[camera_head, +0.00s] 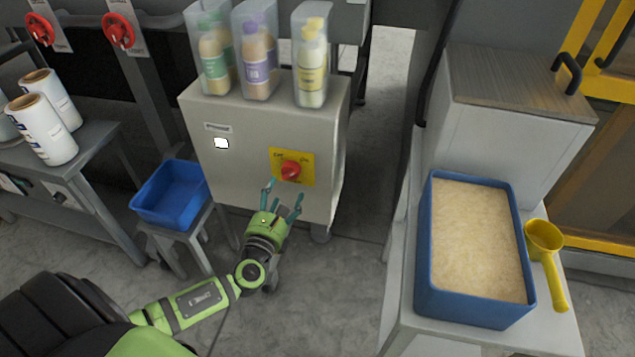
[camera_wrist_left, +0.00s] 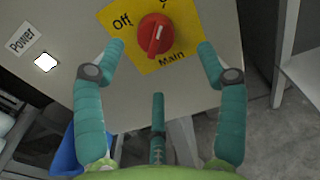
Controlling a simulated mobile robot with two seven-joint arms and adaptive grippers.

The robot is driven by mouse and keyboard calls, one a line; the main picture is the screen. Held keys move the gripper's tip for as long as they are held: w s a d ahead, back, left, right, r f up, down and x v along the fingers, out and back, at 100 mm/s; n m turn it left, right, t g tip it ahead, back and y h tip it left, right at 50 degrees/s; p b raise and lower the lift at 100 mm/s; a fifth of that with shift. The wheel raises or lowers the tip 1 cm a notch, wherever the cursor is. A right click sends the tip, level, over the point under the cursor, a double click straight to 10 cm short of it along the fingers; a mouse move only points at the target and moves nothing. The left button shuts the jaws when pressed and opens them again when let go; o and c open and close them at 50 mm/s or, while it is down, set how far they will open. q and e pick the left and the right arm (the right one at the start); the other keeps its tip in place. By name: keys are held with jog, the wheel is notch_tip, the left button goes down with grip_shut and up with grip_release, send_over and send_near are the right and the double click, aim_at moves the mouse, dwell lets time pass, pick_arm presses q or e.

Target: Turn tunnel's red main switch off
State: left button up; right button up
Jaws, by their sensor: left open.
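The red main switch (camera_head: 290,170) is a round knob on a yellow plate (camera_head: 306,160) on the front of a grey cabinet (camera_head: 240,160). In the left wrist view the switch (camera_wrist_left: 155,34) carries a light pointer mark, and the plate (camera_wrist_left: 180,58) reads "Off" at upper left and "Main" below. The pointer stands near upright in that view, not at "Off". My left gripper (camera_head: 284,190) is open and empty, just in front of and below the switch. In the wrist view its teal fingers (camera_wrist_left: 163,52) stand on both sides of the knob, apart from it. My right gripper is not in view.
A lit white square (camera_wrist_left: 45,63) sits beside the "Power" label. Several bottles (camera_head: 257,55) stand on the cabinet. A blue bin (camera_head: 147,214) stands on a stool at left. At right are a blue tub (camera_head: 422,275) of granules and a yellow scoop (camera_head: 546,240).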

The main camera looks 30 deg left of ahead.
aim_at(288, 178)
pick_arm(q)
jog(key=x, duration=0.6)
jog(key=shift+w+a, duration=0.25)
jog(key=shift+a, duration=0.15)
jog(key=c, duration=1.1)
